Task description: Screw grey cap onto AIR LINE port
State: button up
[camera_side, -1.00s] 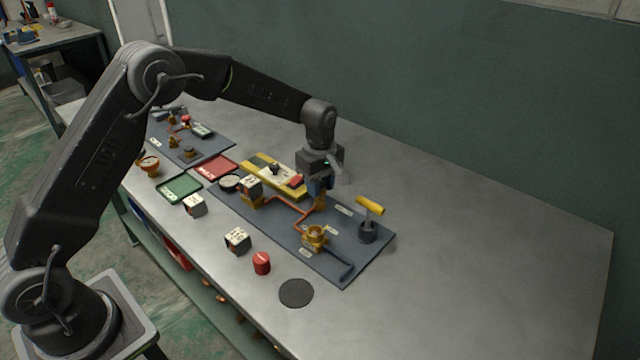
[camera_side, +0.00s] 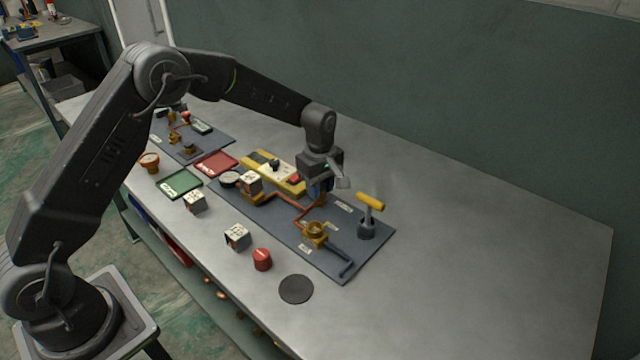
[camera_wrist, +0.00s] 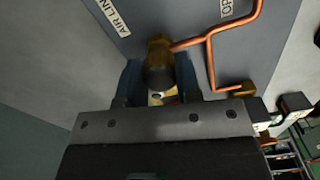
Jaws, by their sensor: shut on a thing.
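My gripper (camera_side: 320,190) points down over the blue-grey board (camera_side: 350,262), at the brass AIR LINE port (camera_side: 320,201). In the wrist view the port (camera_wrist: 159,52) stands beside the AIR LINE label (camera_wrist: 114,16), and a copper pipe (camera_wrist: 208,40) runs from it. The two dark blue fingers of my gripper (camera_wrist: 158,88) sit on either side of brass-coloured metal, shut on it. A small pale spot shows at its near end. I cannot make out a separate grey cap; the fingers and gripper body hide part of this spot.
A yellow-handled T-shaped tool (camera_side: 369,203) stands at the right of the board. A brass valve (camera_side: 315,232) with a dark lever lies in front. A red cap (camera_side: 262,259), a black disc (camera_side: 296,289) and labelled cubes (camera_side: 237,236) are on the bench. The right bench is clear.

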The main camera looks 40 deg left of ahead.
jog(key=m, duration=0.3)
jog(key=shift+m, duration=0.3)
jog(key=m, duration=0.3)
jog(key=shift+f, duration=0.1)
dwell(0.4)
